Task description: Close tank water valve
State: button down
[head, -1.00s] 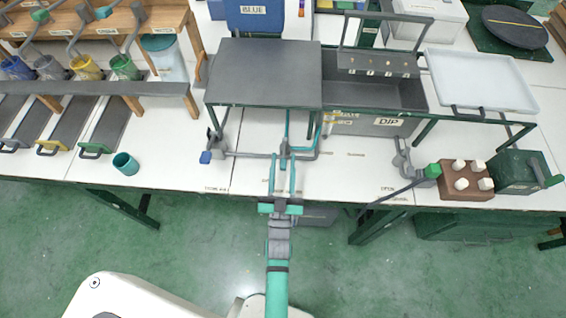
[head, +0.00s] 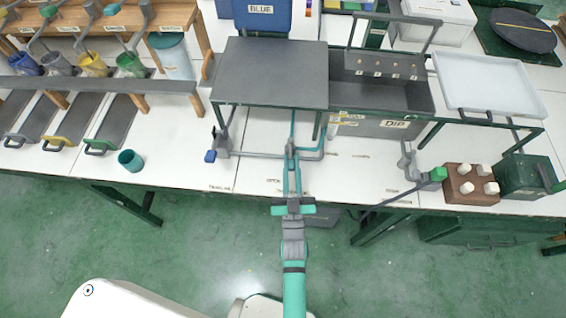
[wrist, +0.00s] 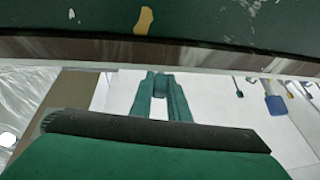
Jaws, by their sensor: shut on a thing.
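A grey pipe (head: 258,155) runs under the dark raised stand, just behind the table's front edge. A small grey valve piece (head: 290,150) sits near its middle, where a teal pipe (head: 322,135) also shows. My gripper (head: 292,160) reaches in from the front, its two teal fingers shut around that piece. Its exact shape and the handle's angle are too small to tell. In the wrist view, the fingers (wrist: 161,92) are close together past the dark housing, with a small teal-green part between them. A blue knob (head: 210,156) is at the pipe's left end.
A grey pipe with a green block (head: 438,174) stands at the right, beside a brown block with white pegs (head: 471,184). The DIP tank (head: 385,97) and a white tray (head: 490,85) are behind. A teal cup (head: 131,160) stands front left.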

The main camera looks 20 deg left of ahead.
jog(key=shift+w+d+f+n+g+y, duration=0.1)
jog(key=shift+d+n+g+y, duration=0.3)
jog(key=shift+y, duration=0.45)
jog(key=shift+w+d+f+n+g+y, duration=0.15)
jog(key=shift+n+g+y, duration=0.4)
jog(key=shift+y, duration=0.3)
jog(key=shift+w+d+r+n+g+y, duration=0.15)
jog(key=shift+d+n+g+y, duration=0.35)
jog(key=shift+y, duration=0.3)
jog(key=shift+w, duration=0.1)
jog(key=c, duration=1.7)
grip_release()
jog(key=shift+a, duration=0.1)
jog(key=v, duration=1)
jog(key=shift+s+d, duration=0.25)
jog(key=shift+s, duration=0.05)
